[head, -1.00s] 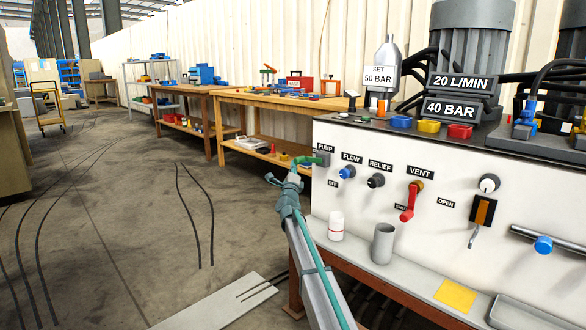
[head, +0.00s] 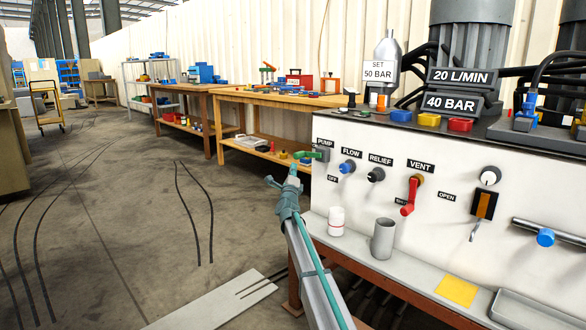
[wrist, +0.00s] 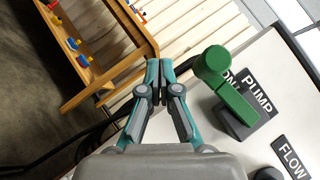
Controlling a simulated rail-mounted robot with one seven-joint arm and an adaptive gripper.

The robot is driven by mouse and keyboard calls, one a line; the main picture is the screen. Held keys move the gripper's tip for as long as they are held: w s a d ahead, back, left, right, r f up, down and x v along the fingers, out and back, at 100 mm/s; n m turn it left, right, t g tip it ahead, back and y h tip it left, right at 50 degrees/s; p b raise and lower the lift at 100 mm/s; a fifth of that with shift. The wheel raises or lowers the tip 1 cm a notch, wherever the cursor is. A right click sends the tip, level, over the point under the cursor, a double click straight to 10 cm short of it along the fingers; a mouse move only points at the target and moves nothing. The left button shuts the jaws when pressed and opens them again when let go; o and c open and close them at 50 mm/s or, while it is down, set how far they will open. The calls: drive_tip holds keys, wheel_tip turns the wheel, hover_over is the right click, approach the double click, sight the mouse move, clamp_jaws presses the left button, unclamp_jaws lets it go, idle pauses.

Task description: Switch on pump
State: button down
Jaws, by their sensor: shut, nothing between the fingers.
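The pump switch is a green lever (head: 314,155) at the left end of the white panel, under the PUMP label (head: 326,143). An OFF label (head: 332,179) is below it. My gripper (head: 293,168) is shut and empty, just left of and slightly below the lever in the head view. In the wrist view my shut fingertips (wrist: 159,72) are left of the lever's rounded end, with a visible gap.
To the lever's right are the blue FLOW knob (head: 347,167), the black RELIEF knob (head: 376,174) and the red VENT lever (head: 410,195). A white bottle (head: 336,221) and grey cup (head: 384,239) stand on the ledge below. Wooden benches (head: 262,98) are behind; the floor at left is open.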

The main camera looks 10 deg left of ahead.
drive_tip(key=s+a+f+p, duration=0.4)
drive_tip(key=s+a+f, duration=0.1)
drive_tip(key=f, duration=0.2)
drive_tip(key=shift+f, duration=0.4)
drive_tip(key=shift+s, duration=0.1)
